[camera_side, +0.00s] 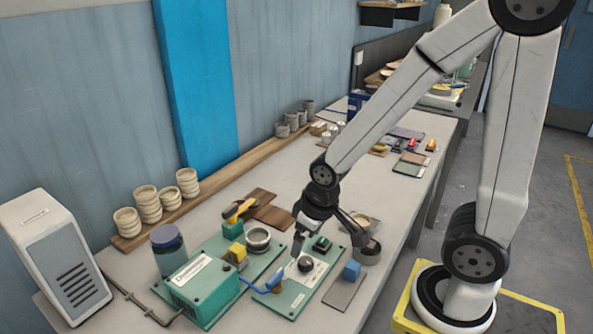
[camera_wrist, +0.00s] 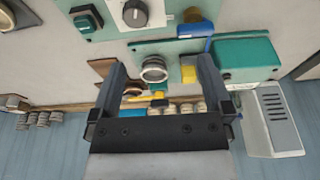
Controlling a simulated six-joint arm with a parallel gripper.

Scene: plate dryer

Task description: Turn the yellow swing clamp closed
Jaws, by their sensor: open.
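The yellow swing clamp (camera_side: 241,210) is a slanted yellow bar on a teal block (camera_side: 233,229), at the back of the green plate (camera_side: 258,270). In the wrist view the yellow bar (camera_wrist: 146,98) shows small between my fingers, beyond the round metal ring (camera_wrist: 154,70). My gripper (camera_side: 325,238) is open and empty. It hangs to the right of the clamp in the side view, above the panel with the black knob, and does not touch the clamp. The clamp's far end is hard to make out.
A yellow block (camera_side: 237,253) and the metal ring (camera_side: 258,239) stand near the clamp. A larger teal box (camera_side: 203,291) and a dark-lidded jar (camera_side: 168,250) are to the left. Another panel (camera_side: 302,286) bears a knob and a blue handle. Stacked cups (camera_side: 148,204) line the wall.

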